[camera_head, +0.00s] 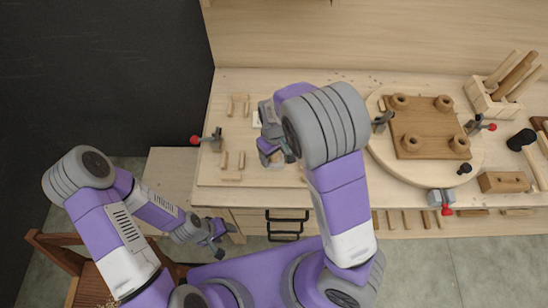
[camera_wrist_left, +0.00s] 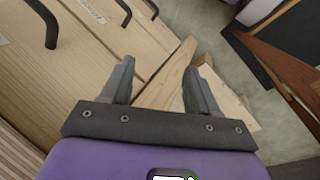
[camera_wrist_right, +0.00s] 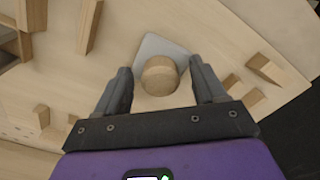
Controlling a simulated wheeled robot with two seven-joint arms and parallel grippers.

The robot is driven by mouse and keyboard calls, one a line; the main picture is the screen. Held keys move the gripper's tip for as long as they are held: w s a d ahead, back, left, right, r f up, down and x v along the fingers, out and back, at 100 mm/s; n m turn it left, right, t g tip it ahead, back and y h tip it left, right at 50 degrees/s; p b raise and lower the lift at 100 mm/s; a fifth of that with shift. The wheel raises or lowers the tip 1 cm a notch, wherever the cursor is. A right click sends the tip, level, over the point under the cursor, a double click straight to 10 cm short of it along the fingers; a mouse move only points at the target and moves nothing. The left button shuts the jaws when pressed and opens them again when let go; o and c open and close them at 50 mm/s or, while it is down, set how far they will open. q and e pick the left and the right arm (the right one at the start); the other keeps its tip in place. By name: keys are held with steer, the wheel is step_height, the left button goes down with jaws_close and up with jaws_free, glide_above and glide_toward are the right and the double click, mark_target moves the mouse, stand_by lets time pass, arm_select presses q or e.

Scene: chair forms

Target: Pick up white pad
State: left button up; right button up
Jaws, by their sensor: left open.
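A pale grey-white square pad (camera_wrist_right: 152,45) lies on the wooden board, with a round wooden knob (camera_wrist_right: 160,76) in front of it or on it; I cannot tell which. My right gripper (camera_wrist_right: 162,80) is open, its two fingers on either side of the knob with gaps showing. In the head view my right gripper (camera_head: 270,150) hangs over the left part of the workbench and mostly hides this spot. My left gripper (camera_head: 216,238) is open and empty, low in front of the bench's drawers; its fingers also show in the left wrist view (camera_wrist_left: 155,85).
Small wooden blocks (camera_head: 231,164) stand around the left board. A round board (camera_head: 376,150) with a brown plate (camera_head: 400,140) and knobs lies to the right. Clamps with red handles (camera_head: 212,139) grip the edges. A wooden chair (camera_head: 70,258) stands at lower left.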

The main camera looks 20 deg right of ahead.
steer(key=c, duration=1.1)
step_height(320, 180, up, 10)
steer(key=shift+r+p, duration=0.1)
steer(key=shift+p, duration=1)
